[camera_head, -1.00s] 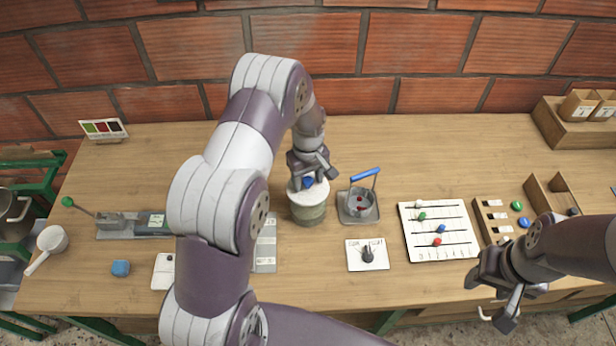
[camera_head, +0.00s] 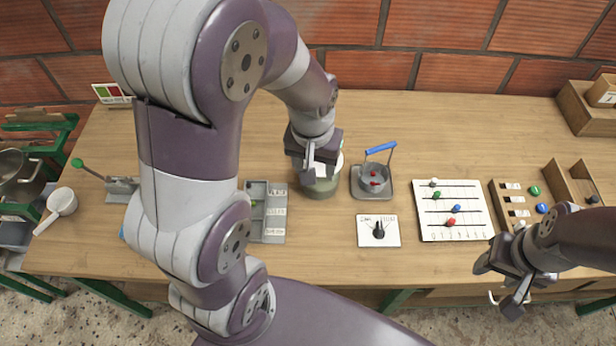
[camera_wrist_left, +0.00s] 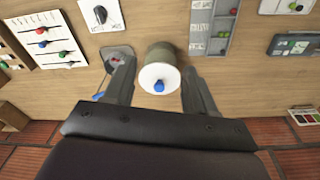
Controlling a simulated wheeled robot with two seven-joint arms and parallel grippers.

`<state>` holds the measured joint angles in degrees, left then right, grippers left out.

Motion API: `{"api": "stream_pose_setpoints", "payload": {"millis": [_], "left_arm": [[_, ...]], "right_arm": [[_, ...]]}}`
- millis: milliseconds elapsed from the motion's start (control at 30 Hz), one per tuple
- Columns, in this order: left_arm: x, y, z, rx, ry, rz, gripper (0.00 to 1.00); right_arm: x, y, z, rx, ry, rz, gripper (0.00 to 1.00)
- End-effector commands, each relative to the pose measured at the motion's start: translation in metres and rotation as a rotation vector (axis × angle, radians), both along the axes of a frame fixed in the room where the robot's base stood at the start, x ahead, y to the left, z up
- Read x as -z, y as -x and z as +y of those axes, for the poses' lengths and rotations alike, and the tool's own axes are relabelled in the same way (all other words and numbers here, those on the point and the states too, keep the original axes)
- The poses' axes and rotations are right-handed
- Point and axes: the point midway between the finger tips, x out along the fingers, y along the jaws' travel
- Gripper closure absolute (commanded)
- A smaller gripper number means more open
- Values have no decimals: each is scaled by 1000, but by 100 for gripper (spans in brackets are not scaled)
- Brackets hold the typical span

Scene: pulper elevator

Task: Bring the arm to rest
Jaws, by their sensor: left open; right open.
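My left arm crosses the left half of the head view. Its gripper (camera_head: 314,166) is over the round greenish canister (camera_head: 322,188), hiding most of the lid. In the left wrist view my left gripper (camera_wrist_left: 156,72) is open and empty. The canister's white lid (camera_wrist_left: 150,77) and blue knob (camera_wrist_left: 158,86) show between the spread fingers, with space on both sides. My right gripper (camera_head: 499,286) is open and empty near the table's front edge at the right.
A dial card (camera_head: 365,240), slider board (camera_head: 430,225) and grey compartment tray (camera_head: 270,236) lie in front. A wooden box (camera_head: 585,115) is at the back right. The table behind the pot is clear.

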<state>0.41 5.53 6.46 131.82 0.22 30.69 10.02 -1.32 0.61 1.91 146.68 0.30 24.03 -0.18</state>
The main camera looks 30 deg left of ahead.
Motion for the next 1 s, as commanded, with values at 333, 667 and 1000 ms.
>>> {"api": "stream_pose_setpoints", "payload": {"millis": [333, 667, 1000], "left_arm": [[6, 54, -8, 210, -19, -26, 44], [7, 54, -8, 208, -20, -24, 44], [7, 54, -8, 208, -20, -24, 44]], "right_arm": [[0, 0, 0, 0, 0, 0, 49], [0, 0, 0, 0, 0, 0, 49], [0, 0, 0, 0, 0, 0, 49]]}}
